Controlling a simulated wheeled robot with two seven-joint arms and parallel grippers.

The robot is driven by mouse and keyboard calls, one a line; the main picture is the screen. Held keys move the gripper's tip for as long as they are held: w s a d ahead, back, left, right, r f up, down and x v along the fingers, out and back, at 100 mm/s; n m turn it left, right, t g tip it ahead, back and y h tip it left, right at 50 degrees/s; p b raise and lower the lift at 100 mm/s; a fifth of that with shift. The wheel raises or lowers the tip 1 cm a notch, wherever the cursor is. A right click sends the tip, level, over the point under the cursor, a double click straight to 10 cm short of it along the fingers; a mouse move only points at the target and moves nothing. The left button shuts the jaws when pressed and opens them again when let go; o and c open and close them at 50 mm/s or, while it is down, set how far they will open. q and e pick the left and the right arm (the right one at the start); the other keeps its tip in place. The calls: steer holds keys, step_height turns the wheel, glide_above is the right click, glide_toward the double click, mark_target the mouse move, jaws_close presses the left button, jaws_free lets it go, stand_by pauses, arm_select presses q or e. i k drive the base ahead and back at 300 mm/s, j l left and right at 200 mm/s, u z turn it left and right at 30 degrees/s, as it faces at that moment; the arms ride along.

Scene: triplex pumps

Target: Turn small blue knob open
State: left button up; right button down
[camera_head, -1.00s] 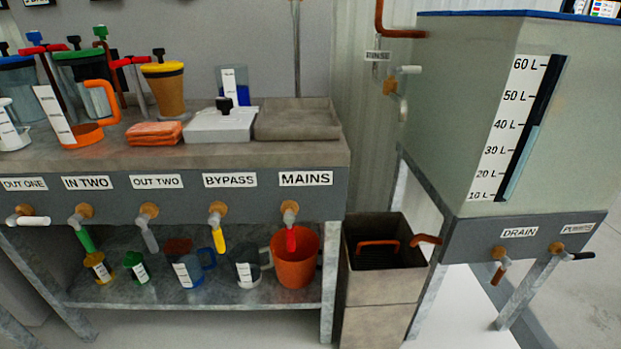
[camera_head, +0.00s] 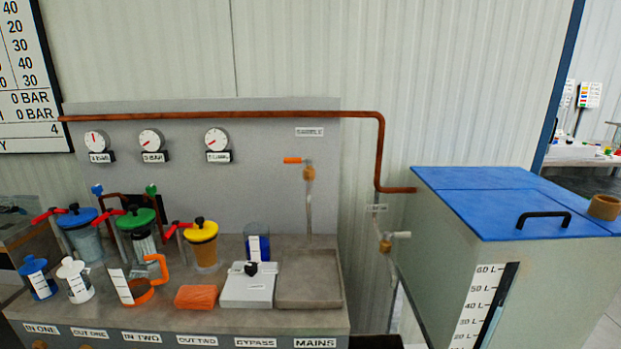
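A small blue knob (camera_head: 97,190) sits at the top left of a dark copper pipe behind the pumps, with a small green knob (camera_head: 151,189) at its right. A blue-lidded pump (camera_head: 76,217) with a red lever stands just in front of it. A small blue canister (camera_head: 38,278) with a blue top stands at the front left of the bench. Whether the small blue knob is open or shut is too small to tell. Neither of my grippers is in view.
The bench (camera_head: 215,316) also holds a green-lidded pump (camera_head: 138,222), a yellow-lidded pump (camera_head: 203,240), an orange handled jug (camera_head: 143,290), an orange cloth (camera_head: 196,297) and a white box (camera_head: 248,289). A blue-topped tank (camera_head: 500,196) stands at the right.

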mark_target(98, 189)
steer(key=u, duration=1.35)
